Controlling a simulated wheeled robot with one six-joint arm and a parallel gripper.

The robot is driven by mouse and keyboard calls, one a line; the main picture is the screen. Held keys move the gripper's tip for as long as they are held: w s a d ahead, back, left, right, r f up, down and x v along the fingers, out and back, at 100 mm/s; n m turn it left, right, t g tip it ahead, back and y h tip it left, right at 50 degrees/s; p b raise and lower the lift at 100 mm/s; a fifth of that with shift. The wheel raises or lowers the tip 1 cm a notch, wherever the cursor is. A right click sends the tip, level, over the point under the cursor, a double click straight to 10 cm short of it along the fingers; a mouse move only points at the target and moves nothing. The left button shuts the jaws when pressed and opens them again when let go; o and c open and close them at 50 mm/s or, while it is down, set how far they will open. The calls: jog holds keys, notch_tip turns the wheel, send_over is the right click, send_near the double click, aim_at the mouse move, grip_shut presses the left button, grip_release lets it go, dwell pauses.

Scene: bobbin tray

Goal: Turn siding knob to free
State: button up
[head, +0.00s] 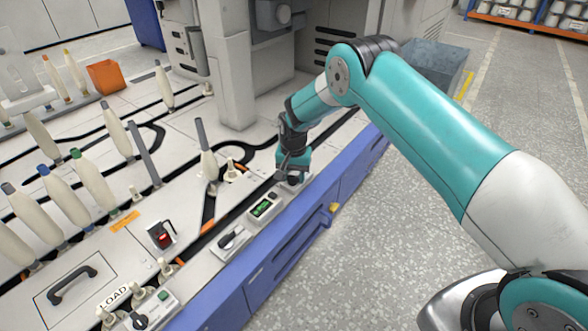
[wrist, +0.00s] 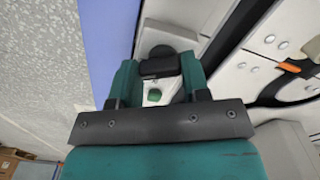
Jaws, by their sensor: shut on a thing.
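My gripper (head: 296,166) is at the far end of the front control strip, pointing down over a small panel. In the wrist view, my gripper (wrist: 160,70) has its two teal fingers on either side of a black knob (wrist: 160,66), shut on its grip bar. The knob's round dark base shows just beyond the bar. A green button (wrist: 154,95) sits on the same pale panel, between the fingers. In the head view the knob (head: 294,181) is mostly hidden under my gripper. No label or pointer position is readable.
A panel with a green display (head: 263,207), a black lever switch (head: 232,239) and a LOAD knob (head: 140,320) line the front edge. A bobbin (head: 206,150) stands to the left. A grey bin (head: 434,66) is behind my arm. The floor at right is clear.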

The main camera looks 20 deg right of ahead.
jog(key=n+p, duration=0.1)
jog(key=n, duration=0.2)
jog(key=n+p, duration=0.1)
jog(key=n, duration=0.2)
jog(key=shift+w+r, duration=0.15)
jog(key=shift+w, duration=0.05)
jog(key=n+p, duration=0.1)
jog(key=n, duration=0.5)
jog(key=shift+w, duration=0.15)
jog(key=shift+n, duration=0.3)
jog(key=o, duration=0.9)
notch_tip(320, 180, up, 17)
jog(key=p, duration=0.5)
jog(key=shift+r+p, duration=0.1)
jog(key=shift+p, duration=0.3)
